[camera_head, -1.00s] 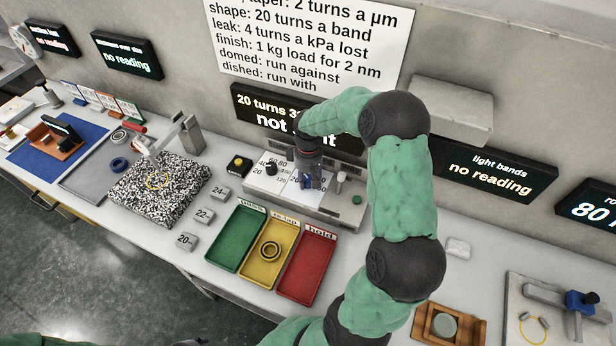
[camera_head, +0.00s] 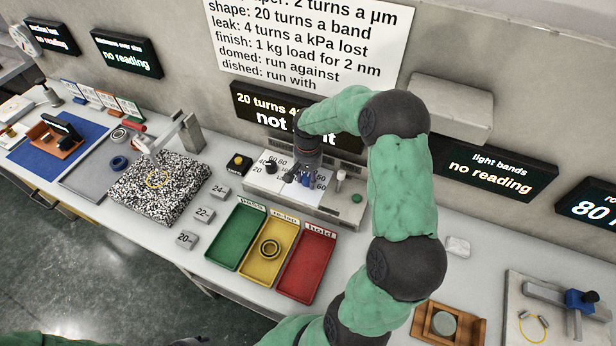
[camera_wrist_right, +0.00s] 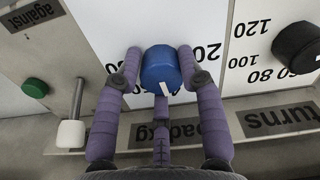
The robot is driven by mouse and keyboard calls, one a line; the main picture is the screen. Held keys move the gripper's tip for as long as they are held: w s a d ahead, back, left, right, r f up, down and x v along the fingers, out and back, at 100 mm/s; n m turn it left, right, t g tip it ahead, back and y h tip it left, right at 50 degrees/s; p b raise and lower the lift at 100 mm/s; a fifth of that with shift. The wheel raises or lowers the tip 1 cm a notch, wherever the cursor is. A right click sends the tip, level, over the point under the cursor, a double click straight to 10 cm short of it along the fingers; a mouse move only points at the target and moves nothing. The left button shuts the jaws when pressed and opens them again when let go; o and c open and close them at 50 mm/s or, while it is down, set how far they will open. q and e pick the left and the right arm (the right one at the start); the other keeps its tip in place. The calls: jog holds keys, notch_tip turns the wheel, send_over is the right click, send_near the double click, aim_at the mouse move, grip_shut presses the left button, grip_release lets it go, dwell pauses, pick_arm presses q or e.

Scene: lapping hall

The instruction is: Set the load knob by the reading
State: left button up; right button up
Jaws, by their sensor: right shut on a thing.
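My right gripper (camera_head: 303,179) reaches down over the control panel (camera_head: 338,212) at the back of the bench. In the right wrist view the right gripper (camera_wrist_right: 160,70) is shut on the blue knob (camera_wrist_right: 160,66), its purple fingers around the knob's sides. The knob has a white mark on its near side and stands by a partly hidden label ending in "oad kg". A black knob (camera_wrist_right: 298,47) with a "turns" label is beside it; it also shows in the head view (camera_head: 271,166). My left gripper is not in view.
A wall sheet (camera_head: 310,45) lists rules, including "finish: 1 kg load for 2 nm". Green (camera_head: 237,238), yellow (camera_head: 257,275) and red (camera_head: 305,268) trays stand before the panel. A white-tipped lever (camera_wrist_right: 72,133) and a green button (camera_wrist_right: 35,88) are close to my fingers.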

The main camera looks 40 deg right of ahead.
aim_at(307, 179)
jog(key=shift+s+a+f+m, duration=0.25)
jog(key=shift+a+f+m, duration=0.1)
jog(key=shift+m, duration=0.15)
jog(key=o, duration=1.1)
jog(key=shift+w+r, duration=0.1)
jog(key=shift+r, duration=0.05)
jog(key=shift+d+r, duration=0.1)
jog(key=shift+d, duration=0.05)
jog(key=shift+w+r, duration=0.1)
jog(key=shift+r, duration=0.15)
notch_tip(307, 179, up, 11)
jog(key=shift+r, duration=0.2)
